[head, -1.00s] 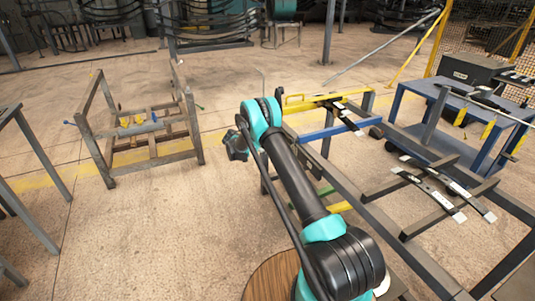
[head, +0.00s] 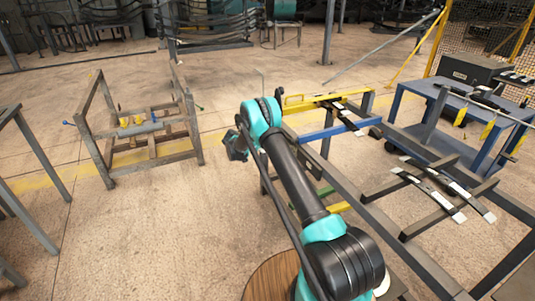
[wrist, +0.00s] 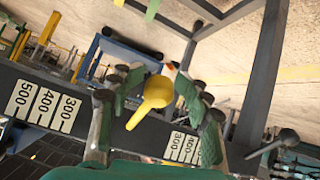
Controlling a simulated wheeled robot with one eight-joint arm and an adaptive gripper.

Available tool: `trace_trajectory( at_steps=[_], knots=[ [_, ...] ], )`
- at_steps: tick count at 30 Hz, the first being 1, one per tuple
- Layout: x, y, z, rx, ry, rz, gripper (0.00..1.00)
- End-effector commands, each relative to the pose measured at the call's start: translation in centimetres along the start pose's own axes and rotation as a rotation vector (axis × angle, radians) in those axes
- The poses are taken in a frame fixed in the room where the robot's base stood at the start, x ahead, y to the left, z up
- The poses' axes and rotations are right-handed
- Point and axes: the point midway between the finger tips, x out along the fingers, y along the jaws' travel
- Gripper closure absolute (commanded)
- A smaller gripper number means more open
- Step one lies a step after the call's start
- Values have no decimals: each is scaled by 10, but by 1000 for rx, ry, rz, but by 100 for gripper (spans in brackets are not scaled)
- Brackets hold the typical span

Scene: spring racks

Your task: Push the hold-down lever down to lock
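A yellow lever with a rounded knob (wrist: 158,90) shows in the middle of the wrist view, its narrower end pointing down and to the left. My gripper (wrist: 160,84) has its two green-and-dark fingers spread on either side of this knob. I see no clear contact between the fingers and the knob. Whether this knob belongs to the hold-down lever cannot be told for sure. In the head view my gripper is hidden behind my arm, and a yellow bar (head: 310,101) lies on the rack's far end.
A dark beam with number labels (wrist: 45,106) crosses behind the fingers in the wrist view. A dark steel rack (head: 385,215) holds curved leaf springs (head: 440,185) at right. A blue table (head: 470,120) stands beyond.

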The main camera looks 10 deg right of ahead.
Motion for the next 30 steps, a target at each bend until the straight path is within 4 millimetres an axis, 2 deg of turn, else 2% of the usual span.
trace_trajectory(
  at_steps=[6,10,24,30],
  knots=[
    [-2,0,1,0,-1,0,54],
    [-12,0,1,-1,-1,0,54],
    [-100,0,0,-1,0,-1,54],
    [-117,0,0,-1,0,0,54]
  ],
)
